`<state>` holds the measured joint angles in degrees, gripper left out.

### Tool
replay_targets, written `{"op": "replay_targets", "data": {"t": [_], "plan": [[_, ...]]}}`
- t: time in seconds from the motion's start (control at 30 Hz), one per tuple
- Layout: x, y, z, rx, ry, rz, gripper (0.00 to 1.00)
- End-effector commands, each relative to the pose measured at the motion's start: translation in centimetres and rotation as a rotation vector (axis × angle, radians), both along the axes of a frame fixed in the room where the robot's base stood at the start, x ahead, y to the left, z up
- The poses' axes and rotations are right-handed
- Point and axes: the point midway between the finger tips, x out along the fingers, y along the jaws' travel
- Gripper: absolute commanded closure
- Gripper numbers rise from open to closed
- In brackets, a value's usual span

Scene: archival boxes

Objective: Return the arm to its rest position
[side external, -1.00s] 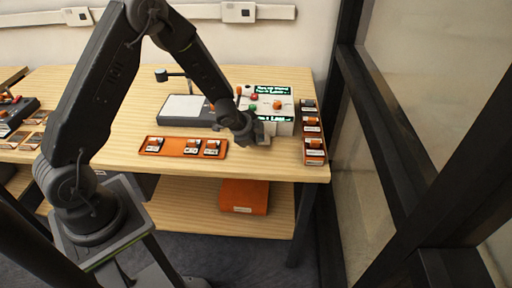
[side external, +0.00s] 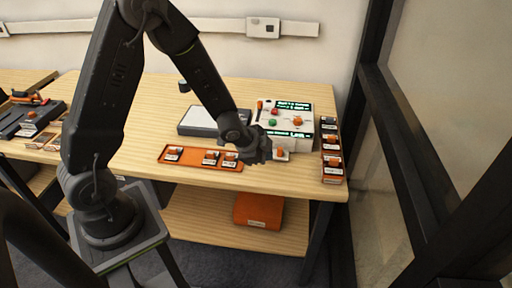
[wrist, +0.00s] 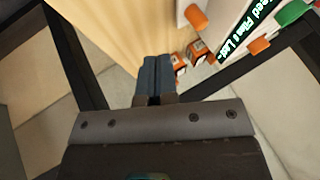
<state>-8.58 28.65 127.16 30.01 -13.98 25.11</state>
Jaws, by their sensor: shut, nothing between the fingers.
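My gripper (side external: 268,151) is in the side view, in front of the control box near the table's front edge; its height above the table is hard to tell. In the wrist view its two dark fingers (wrist: 154,75) are together with nothing between them. My arm reaches from the left, bent at a high elbow, so it is extended over the table (side external: 135,155).
A white control box (side external: 298,115) with coloured knobs and lit displays stands behind my gripper. A small white block with an orange top (side external: 281,155) sits beside it. Orange-and-white cartridges (side external: 331,160) line the right edge. An orange tray (side external: 196,163) lies left; a dark-framed glass panel (side external: 440,110) stands right.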

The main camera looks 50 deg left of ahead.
Motion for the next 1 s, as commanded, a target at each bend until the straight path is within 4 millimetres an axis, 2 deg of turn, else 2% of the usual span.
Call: {"op": "replay_targets", "data": {"t": [0.13,0.53,0.63,0.77,0.83,1.0], "plan": [[-1.7,0.1,2.5,0.002,-0.004,-0.001,1.00],[-3.2,0.2,4.3,0.002,-0.001,0.004,1.00],[-3.3,0.4,5.7,0.010,-0.012,0.045,1.00],[-4.2,0.9,9.4,0.016,-0.034,0.181,1.00],[-5.4,1.1,12.0,0.006,-0.041,0.278,1.00],[-9.7,0.5,17.2,-0.081,-0.024,0.497,1.00]]}}
